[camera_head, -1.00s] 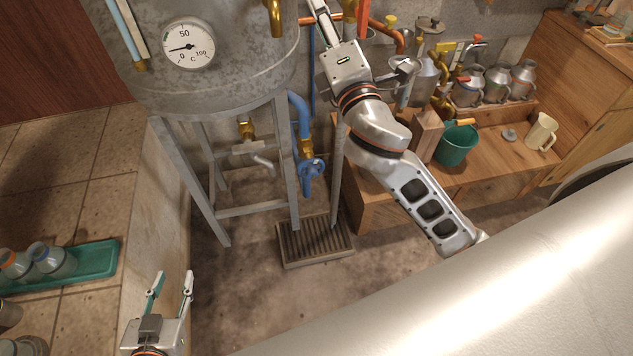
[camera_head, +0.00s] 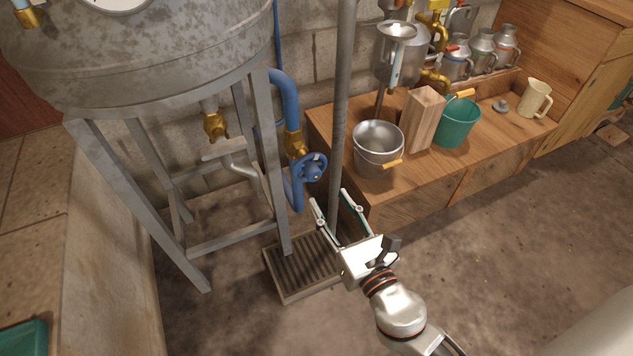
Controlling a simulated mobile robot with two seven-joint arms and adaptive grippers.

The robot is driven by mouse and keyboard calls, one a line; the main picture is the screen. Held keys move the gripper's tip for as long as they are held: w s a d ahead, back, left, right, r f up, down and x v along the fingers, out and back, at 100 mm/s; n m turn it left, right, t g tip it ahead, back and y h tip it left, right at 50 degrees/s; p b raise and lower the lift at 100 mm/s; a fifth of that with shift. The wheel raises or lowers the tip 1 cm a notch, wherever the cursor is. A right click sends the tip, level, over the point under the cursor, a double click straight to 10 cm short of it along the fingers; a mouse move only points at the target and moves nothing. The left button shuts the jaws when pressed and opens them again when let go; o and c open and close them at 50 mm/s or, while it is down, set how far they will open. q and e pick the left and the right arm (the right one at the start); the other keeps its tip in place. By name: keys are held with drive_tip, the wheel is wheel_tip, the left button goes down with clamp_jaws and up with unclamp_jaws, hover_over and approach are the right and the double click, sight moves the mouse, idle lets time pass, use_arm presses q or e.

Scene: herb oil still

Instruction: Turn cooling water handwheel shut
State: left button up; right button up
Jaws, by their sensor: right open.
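The blue cooling water handwheel (camera_head: 313,167) sits on the blue pipe (camera_head: 288,100) beside the tank stand, just below a brass fitting (camera_head: 295,145). Its wheel faces right and toward me. My right gripper (camera_head: 329,196) is open and empty, a short way below and right of the handwheel. Its two fingers point up and away from me, with a gap between them and the wheel. A grey upright post (camera_head: 340,110) shows between the fingers; I cannot tell how far behind them it stands. My left gripper is out of view.
The metal tank (camera_head: 150,60) stands on grey legs at left. A slatted floor grate (camera_head: 300,268) lies under my right gripper. A wooden bench (camera_head: 400,205) at right holds a steel bucket (camera_head: 377,150), a wooden block (camera_head: 424,120) and a green bucket (camera_head: 458,122).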

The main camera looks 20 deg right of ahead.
sight(315, 177)
drive_tip(key=w, duration=0.4)
drive_tip(key=w+p, duration=0.1)
drive_tip(key=w, duration=0.1)
drive_tip(key=shift+w+r, duration=0.15)
drive_tip(key=shift+r, duration=0.25)
drive_tip(key=shift+w+a+f, duration=0.1)
drive_tip(key=shift+w+f, duration=0.05)
drive_tip(key=shift+w, duration=0.45)
drive_tip(key=c, duration=1.1)
